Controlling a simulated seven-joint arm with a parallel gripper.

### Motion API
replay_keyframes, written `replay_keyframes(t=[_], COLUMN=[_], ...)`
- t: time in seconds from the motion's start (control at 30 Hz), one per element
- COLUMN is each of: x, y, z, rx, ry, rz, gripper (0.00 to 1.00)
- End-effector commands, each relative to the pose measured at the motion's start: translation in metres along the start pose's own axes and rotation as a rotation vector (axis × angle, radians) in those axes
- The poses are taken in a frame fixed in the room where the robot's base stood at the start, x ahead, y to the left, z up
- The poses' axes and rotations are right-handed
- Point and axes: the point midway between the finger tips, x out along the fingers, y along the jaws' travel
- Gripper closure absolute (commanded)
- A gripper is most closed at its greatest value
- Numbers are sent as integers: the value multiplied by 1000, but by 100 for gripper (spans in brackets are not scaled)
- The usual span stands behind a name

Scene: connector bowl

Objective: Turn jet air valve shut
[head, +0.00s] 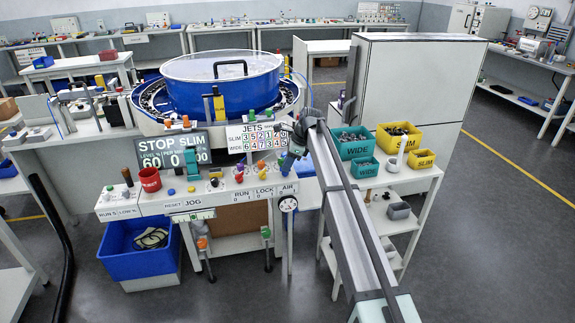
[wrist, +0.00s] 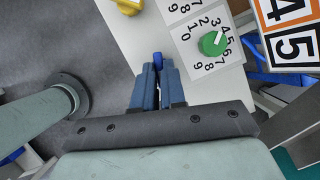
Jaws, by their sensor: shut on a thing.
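In the wrist view my gripper (wrist: 158,75) is shut on a small blue valve handle (wrist: 158,60), with only its tip showing between the fingers. The rest of the handle is hidden, so its angle cannot be told. In the head view my gripper (head: 287,163) is at the right end of the row of jet valves, below the JETS number board (head: 262,137). A green knob (wrist: 213,43) with a white pointer sits on a numbered dial, right of the gripper and apart from it. A yellow knob (wrist: 129,5) shows at the top edge.
The blue bowl feeder (head: 222,85) stands behind the panel. A STOP SLIM display (head: 172,152) is to the left. Green WIDE bins (head: 352,148) and yellow SLIM bins (head: 398,143) stand on the cart to the right. A red cup (head: 150,180) stands on the panel's left part.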

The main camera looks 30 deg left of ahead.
Motion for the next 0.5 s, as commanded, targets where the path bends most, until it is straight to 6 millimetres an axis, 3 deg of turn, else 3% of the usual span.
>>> replay_keyframes(t=[0.5], x=[1], y=[-7], z=[2], rx=[-453], ry=[-1], rz=[189], gripper=[100])
